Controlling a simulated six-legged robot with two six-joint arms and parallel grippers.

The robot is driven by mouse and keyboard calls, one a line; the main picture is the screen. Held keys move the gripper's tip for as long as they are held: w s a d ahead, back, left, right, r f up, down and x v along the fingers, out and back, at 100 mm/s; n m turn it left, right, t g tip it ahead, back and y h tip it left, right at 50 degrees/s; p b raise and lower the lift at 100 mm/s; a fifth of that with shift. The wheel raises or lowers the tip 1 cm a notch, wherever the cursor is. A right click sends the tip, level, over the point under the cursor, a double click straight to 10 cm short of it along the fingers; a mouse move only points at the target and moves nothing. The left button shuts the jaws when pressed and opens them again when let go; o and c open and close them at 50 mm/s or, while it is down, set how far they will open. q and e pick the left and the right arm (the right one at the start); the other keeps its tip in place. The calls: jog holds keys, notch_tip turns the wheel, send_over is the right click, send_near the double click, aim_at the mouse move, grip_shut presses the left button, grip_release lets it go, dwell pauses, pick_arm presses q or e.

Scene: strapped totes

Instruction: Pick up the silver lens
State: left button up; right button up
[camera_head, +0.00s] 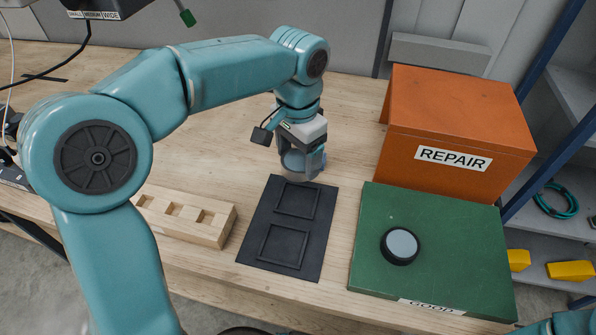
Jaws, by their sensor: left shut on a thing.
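My left gripper (308,172) points down over the wooden table, just beyond the black tray. It is shut on a round blue-grey thing, which appears to be the silver lens (292,161); the fingers hide part of it. I cannot tell whether it touches the table. Another round lens (401,245), with a black rim and a pale grey face, lies on the green GOOD box (455,225). My right gripper is not in view; only a bit of my right arm shows at the lower right corner.
The black tray (279,220) has two empty square recesses. A wooden block (205,230) with square holes lies left of it, partly behind my left arm. The orange REPAIR box (460,110) stands behind the green box. Shelves with yellow items (570,270) are at right.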

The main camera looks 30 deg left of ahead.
aim_at(297, 161)
pick_arm(q)
notch_tip(297, 161, up, 8)
jog(key=shift+r+p, duration=0.1)
jog(key=shift+p, duration=0.45)
jog(key=shift+r, duration=0.35)
jog(key=shift+s, duration=0.15)
